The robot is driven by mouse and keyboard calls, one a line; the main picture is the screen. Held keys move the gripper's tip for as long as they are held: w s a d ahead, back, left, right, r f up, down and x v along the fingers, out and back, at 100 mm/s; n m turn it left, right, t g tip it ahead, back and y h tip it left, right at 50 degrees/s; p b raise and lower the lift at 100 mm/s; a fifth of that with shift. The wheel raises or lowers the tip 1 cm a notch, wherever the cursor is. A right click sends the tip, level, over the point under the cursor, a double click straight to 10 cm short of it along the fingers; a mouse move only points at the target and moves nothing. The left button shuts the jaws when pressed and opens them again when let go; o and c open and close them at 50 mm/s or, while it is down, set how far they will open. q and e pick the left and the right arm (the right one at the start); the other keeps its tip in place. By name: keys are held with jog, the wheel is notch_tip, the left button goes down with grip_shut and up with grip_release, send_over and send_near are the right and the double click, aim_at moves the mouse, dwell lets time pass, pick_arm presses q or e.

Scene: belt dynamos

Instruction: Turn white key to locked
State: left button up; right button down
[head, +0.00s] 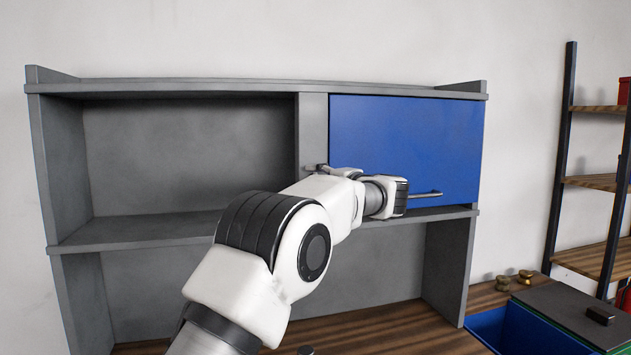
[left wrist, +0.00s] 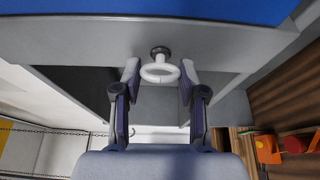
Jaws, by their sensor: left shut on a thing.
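The white key (left wrist: 160,73) has a ring-shaped bow and sits in a dark round lock (left wrist: 160,53) on a grey panel, in the left wrist view. My left gripper (left wrist: 160,80) has one finger on each side of the ring and is shut on it. In the head view my left arm reaches up to the grey post beside the blue door (head: 400,145) and hides most of the gripper and the key. My right gripper is in neither view.
The grey cabinet (head: 165,87) has an open compartment left of the post. The blue door is closed and has a bar handle (head: 426,194). A blue bin (head: 520,332) with a grey lid stands at the lower right, near a shelf rack (head: 560,150).

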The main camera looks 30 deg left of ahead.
pick_arm(q)
jog(key=o, duration=1.1)
jog(key=shift+r, duration=0.2)
jog(key=shift+o, duration=0.2)
jog(key=shift+w+f, duration=0.15)
jog(key=shift+w, duration=0.05)
jog(key=shift+d, duration=0.1)
jog(key=v, duration=1.2)
